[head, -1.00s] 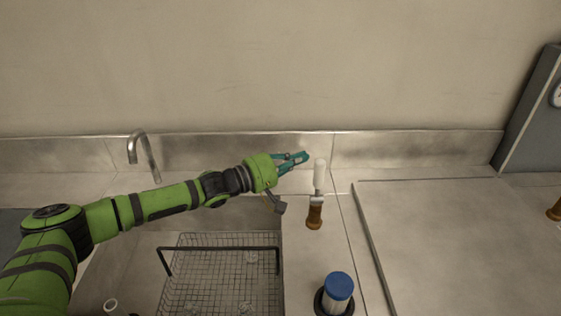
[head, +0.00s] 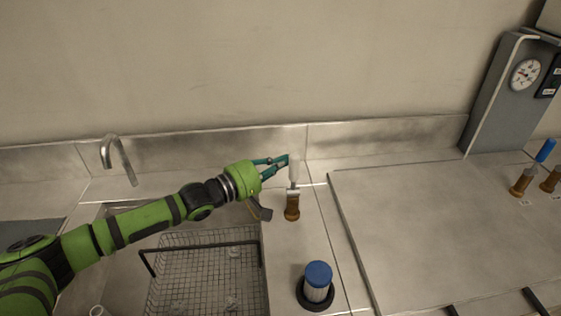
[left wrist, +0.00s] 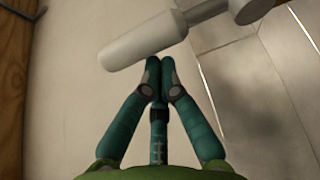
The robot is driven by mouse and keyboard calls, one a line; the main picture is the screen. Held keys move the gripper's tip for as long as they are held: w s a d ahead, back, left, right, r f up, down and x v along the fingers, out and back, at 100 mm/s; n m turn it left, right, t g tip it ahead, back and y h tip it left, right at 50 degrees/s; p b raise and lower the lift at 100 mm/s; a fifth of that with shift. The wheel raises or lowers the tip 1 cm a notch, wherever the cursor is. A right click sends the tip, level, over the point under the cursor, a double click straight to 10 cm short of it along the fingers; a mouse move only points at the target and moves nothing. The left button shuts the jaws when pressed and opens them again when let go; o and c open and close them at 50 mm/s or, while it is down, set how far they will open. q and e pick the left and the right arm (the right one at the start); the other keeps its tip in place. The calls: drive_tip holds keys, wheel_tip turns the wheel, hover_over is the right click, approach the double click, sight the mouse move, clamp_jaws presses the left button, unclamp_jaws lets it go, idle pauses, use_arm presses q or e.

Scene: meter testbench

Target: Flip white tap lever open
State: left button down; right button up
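The white tap lever (head: 294,168) stands upright on top of a brown tap body (head: 292,208) on the counter right of the sink. My left gripper (head: 286,161) is just left of the lever's upper part. In the left wrist view the lever (left wrist: 143,42) crosses just beyond the fingertips, with its free end to the left. The left gripper (left wrist: 159,64) has its fingertips together with nothing between them. I cannot tell whether they touch the lever. My right gripper is not in view.
A blue-capped cylinder (head: 318,282) stands in front of the tap. A wire basket (head: 205,285) sits in the sink, with a curved faucet (head: 117,155) behind. A grey panel with a gauge (head: 525,73) and more taps, including a blue lever (head: 545,150), are at right. The middle worktop (head: 410,220) is clear.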

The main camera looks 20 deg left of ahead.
sight(290, 170)
use_arm(q)
drive_tip(key=shift+s+d+r+m+t+h+b, duration=0.1)
drive_tip(key=shift+s+d+m+t+h+b, duration=0.15)
drive_tip(key=shift+m, duration=0.2)
drive_tip(key=shift+s+m+t+h+b, duration=0.1)
drive_tip(key=shift+s+m+t+b, duration=0.05)
drive_tip(key=shift+s+m+b, duration=0.25)
drive_tip(key=m+b, duration=0.1)
drive_tip(key=s+m+h, duration=0.1)
drive_tip(key=s+d+m+b, duration=0.1)
drive_tip(key=shift+f+t+b, duration=0.25)
drive_tip(key=shift+t+b, duration=0.05)
drive_tip(key=shift+s+d+f+m+g+h+b, duration=0.3)
drive_tip(key=shift+s+m+h+b, duration=0.5)
drive_tip(key=shift+m+b, duration=0.65)
drive_tip(key=shift+s+d+f+m+g+h+b, duration=0.3)
drive_tip(key=shift+s+m+h+b, duration=0.5)
drive_tip(key=shift+m, duration=1.1)
drive_tip(key=shift+s+d+f+m+g+h+b, duration=0.25)
drive_tip(key=shift+s+f+m+h+b, duration=0.15)
drive_tip(key=shift+m+h+b, duration=0.9)
drive_tip(key=shift+s+m, duration=0.1)
drive_tip(key=shift+m, duration=0.4)
drive_tip(key=shift+r, duration=0.2)
wheel_tip(290, 170, up, 10)
drive_tip(key=shift+f, duration=0.1)
